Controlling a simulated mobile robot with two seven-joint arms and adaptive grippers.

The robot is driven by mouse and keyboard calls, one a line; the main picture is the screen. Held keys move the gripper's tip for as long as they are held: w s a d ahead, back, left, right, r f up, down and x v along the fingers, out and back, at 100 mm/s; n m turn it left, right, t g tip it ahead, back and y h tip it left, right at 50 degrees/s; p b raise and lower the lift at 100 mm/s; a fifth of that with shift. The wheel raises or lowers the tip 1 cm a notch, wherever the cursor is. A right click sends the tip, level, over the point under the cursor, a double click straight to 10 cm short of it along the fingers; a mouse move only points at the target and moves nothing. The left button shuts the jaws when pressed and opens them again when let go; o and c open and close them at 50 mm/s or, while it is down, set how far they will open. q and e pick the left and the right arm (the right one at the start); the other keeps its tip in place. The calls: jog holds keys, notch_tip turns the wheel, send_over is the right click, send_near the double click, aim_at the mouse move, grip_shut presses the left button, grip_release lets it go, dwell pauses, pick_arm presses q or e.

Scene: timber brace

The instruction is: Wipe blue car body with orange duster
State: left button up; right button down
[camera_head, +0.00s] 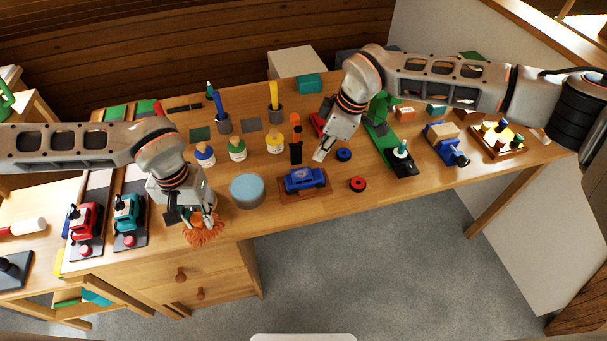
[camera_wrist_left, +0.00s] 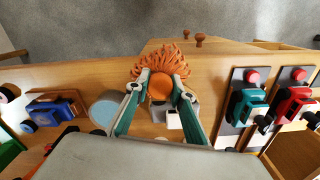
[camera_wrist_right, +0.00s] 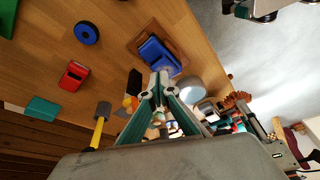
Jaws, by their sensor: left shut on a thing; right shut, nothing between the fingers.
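The blue car body (camera_head: 305,180) sits on a brown wooden base near the table's front edge; it also shows in the left wrist view (camera_wrist_left: 52,110) and the right wrist view (camera_wrist_right: 158,54). The orange duster (camera_head: 205,232) has fluffy strands and a round orange knob (camera_wrist_left: 160,87). My left gripper (camera_head: 203,215) is shut on the duster by this knob, at the table's front edge left of the car. My right gripper (camera_head: 321,155) is shut and empty, above the table just behind and right of the car.
A grey tub with a light blue top (camera_head: 247,190) stands between the duster and the car. Several paint jars (camera_head: 237,149) stand behind the tub. Toy vehicles stand at both sides.

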aim_at(203, 227)
pick_arm(q)
jog(key=shift+f, duration=0.1)
jog(key=shift+f+b, duration=0.2)
jog(key=shift+b, duration=0.1)
pick_arm(e)
jog(key=shift+w+d+f, duration=0.1)
jog(key=shift+d+f, duration=0.05)
jog(key=shift+f, duration=0.4)
jog(key=shift+w+d+f, duration=0.1)
jog(key=shift+f, duration=0.45)
pick_arm(q)
jog(key=shift+f+b, duration=0.65)
jog(key=shift+b, duration=0.05)
pick_arm(e)
jog(key=shift+f, duration=1.3)
